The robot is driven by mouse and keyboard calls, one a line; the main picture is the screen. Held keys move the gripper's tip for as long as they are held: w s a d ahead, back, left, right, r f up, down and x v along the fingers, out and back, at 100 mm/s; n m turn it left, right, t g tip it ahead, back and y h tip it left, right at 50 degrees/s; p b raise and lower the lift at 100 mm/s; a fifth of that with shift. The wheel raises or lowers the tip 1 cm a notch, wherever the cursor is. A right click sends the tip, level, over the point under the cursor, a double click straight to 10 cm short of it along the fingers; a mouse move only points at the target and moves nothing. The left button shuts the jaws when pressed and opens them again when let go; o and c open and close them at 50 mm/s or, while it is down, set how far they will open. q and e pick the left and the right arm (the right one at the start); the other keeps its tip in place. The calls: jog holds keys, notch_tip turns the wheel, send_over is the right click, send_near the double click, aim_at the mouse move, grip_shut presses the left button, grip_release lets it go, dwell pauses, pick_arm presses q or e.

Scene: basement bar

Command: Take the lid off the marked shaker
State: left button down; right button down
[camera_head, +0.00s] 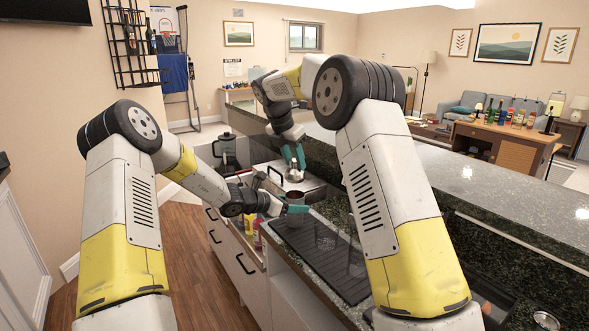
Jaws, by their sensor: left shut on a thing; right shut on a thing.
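A small metal shaker body (296,198) sits at the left gripper (294,209), over the near end of the counter. The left gripper is shut on it from the left. A silver domed lid (295,175) hangs under my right gripper (296,160), which points down and is shut on it. The lid appears just above the body, seemingly apart from it, though the gap is small in this view. No mark on the shaker can be made out.
A black ribbed drain mat (320,258) lies on the dark counter close by. A dark pitcher (225,148) stands farther back on the left. Bottles (257,235) stand below the counter edge. A raised granite ledge (470,190) runs along the right.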

pick_arm(q)
jog(key=shift+c, duration=2.1)
grip_release()
